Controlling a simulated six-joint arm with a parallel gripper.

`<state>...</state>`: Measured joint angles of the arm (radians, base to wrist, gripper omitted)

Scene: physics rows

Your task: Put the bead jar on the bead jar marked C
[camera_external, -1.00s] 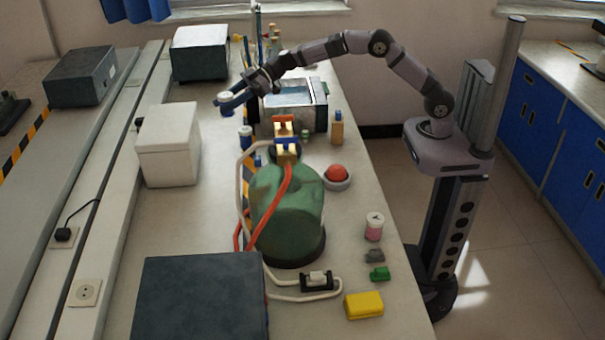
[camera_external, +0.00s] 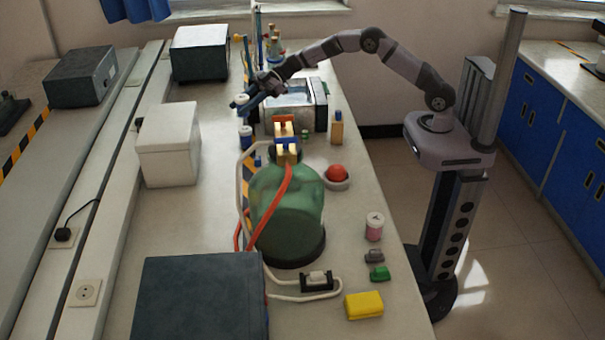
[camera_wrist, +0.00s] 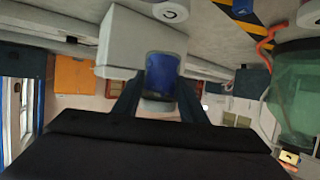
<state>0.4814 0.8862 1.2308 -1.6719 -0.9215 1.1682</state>
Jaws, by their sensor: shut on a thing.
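My gripper (camera_external: 247,104) is shut on a blue jar with a white lid (camera_external: 241,99), held in the air. In the wrist view the jar's blue body (camera_wrist: 162,75) sits between the two dark fingers. A second blue jar with a white lid (camera_external: 245,134) stands on the bench almost directly below the held jar in the external view, with a gap between them. A white round lid (camera_wrist: 170,11) shows at the top edge of the wrist view, apart from the held jar. A pink jar with a marked white lid (camera_external: 374,228) stands farther forward. I cannot read any letters.
A green bottle (camera_external: 286,205) with red and white tubes stands near the second jar. A glass-fronted box (camera_external: 318,105) is under my forearm. A white box (camera_external: 168,150) stands to the left.

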